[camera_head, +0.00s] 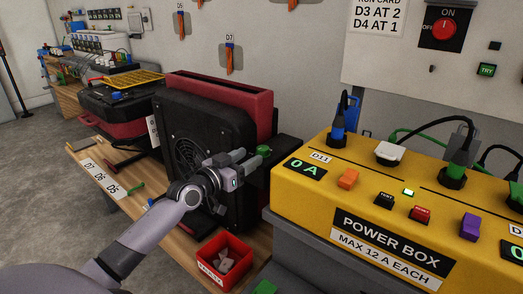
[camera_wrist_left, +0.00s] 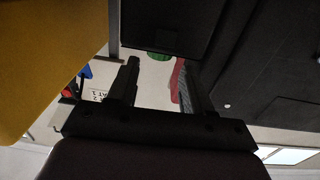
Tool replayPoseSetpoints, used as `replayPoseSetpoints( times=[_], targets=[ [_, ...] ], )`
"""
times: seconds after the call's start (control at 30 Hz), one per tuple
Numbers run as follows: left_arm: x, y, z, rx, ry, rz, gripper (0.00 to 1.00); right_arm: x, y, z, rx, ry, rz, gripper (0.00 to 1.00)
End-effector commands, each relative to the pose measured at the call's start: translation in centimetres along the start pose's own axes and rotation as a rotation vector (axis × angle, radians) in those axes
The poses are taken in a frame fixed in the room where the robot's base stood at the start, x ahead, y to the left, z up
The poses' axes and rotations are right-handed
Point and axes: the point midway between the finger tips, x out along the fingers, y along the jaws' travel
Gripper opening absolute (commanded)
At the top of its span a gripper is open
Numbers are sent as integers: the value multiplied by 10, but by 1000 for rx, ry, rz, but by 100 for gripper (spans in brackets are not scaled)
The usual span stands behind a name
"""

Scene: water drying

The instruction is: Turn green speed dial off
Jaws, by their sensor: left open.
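The green speed dial (camera_head: 264,150) is a small green knob on the black side of the fan unit (camera_head: 205,125). My left gripper (camera_head: 250,159) is right beside the dial in the head view, with its fingers pointing toward it. The gripper is open. In the left wrist view the dial (camera_wrist_left: 158,56) shows as a green patch beyond and between the two spread fingers (camera_wrist_left: 158,80), partly cut off by a black panel. I cannot tell whether a finger touches it. The dial's setting cannot be read. My right gripper is not in view.
The yellow power box (camera_head: 310,210) stands close on the right, with plugs and coloured switches on top. A red bin (camera_head: 223,262) holding small pieces sits below my left arm. A dark case (camera_head: 120,100) stands farther left on the wooden bench (camera_head: 145,190).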

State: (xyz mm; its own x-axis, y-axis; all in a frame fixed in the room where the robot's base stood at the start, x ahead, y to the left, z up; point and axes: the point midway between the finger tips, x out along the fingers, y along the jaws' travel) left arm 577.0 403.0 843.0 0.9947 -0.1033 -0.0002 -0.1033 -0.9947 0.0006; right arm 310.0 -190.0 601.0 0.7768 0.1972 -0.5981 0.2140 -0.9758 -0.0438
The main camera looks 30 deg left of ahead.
Motion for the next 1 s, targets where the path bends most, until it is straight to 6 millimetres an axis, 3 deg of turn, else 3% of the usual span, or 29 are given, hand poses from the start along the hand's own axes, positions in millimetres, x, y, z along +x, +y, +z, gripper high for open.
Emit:
replayPoseSetpoints(
  times=[0.4, 0.87, 1.0],
  targets=[
    [47, 0, 0, 0, 2, 0, 50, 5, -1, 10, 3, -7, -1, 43],
    [55, 0, 0, 1, 0, 0, 50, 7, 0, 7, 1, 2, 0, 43],
    [55, 0, 0, 0, 1, 0, 8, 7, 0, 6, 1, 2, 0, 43]
  ],
)
